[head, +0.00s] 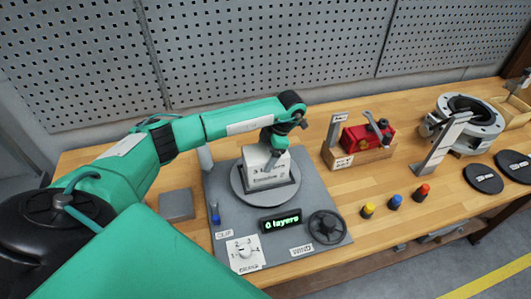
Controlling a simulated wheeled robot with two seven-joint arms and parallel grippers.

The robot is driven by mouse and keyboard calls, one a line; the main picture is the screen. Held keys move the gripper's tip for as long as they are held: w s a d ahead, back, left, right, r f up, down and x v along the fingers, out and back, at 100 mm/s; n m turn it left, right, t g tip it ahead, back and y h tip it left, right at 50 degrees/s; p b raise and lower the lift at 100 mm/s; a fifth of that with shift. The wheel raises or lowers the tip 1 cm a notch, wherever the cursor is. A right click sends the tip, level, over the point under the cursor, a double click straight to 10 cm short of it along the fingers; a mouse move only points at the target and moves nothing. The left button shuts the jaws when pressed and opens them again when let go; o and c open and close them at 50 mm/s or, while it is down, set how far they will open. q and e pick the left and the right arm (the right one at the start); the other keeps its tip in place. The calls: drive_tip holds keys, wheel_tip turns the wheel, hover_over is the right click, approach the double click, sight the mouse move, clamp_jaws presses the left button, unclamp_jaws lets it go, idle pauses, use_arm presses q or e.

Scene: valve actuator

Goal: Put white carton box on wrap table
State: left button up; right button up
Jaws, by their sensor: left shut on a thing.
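The white carton box (266,168) stands upright on the round grey turntable of the wrap table (313,229), with printed text on its front face. My left gripper (272,147) is over the box's top and shut on it. The gripper hides part of the box's top. The wrap table has a display reading "0 layers" (282,220), a black handwheel (326,227) and a white dial plate (245,253). My right gripper is not in view.
A red device (367,136) sits on a wooden block to the right. Yellow, blue and red small cones (395,202) stand on the bench. A grey round valve body (470,125) and black discs (483,178) lie farther right. A perforated panel (270,45) closes the back.

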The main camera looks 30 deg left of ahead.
use_arm(q)
drive_tip(key=shift+f, duration=0.1)
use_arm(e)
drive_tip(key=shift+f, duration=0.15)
use_arm(q)
drive_tip(key=o, duration=1.4)
drive_tip(key=shift+o, duration=1.2)
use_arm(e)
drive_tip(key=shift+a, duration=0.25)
use_arm(q)
drive_tip(key=shift+w+d+r, duration=0.1)
drive_tip(key=shift+r, duration=0.15)
drive_tip(key=b+v, duration=0.3)
drive_tip(key=v, duration=0.6)
drive_tip(key=shift+r, duration=0.15)
drive_tip(key=shift+v, duration=1.2)
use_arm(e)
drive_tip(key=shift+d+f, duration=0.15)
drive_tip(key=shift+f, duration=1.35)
